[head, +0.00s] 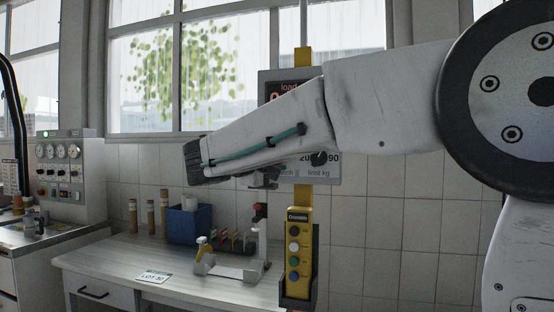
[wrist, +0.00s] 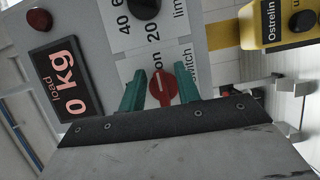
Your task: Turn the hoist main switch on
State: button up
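The hoist panel is a grey box (wrist: 195,32); in the head view my arm covers much of it (head: 329,172). The red rotary switch knob (wrist: 162,88) sits on a white label with "on" and "switch" readable in the wrist view. A light mark on the knob points toward the top of the picture. My gripper (wrist: 162,66) has its teal fingers apart, one on each side of the knob. I cannot tell whether either finger touches it. In the head view the fingers and knob are hidden behind my arm.
The load display (wrist: 65,82) reads 0 kg. A black limit knob (wrist: 146,7) is close beyond the fingertips. A yellow button pendant (head: 298,252) hangs below the panel. A workbench (head: 120,258) holds a blue bin (head: 189,225) and a small stand (head: 228,270).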

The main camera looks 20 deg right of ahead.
jog(key=v, duration=0.8)
jog(key=shift+w, duration=0.1)
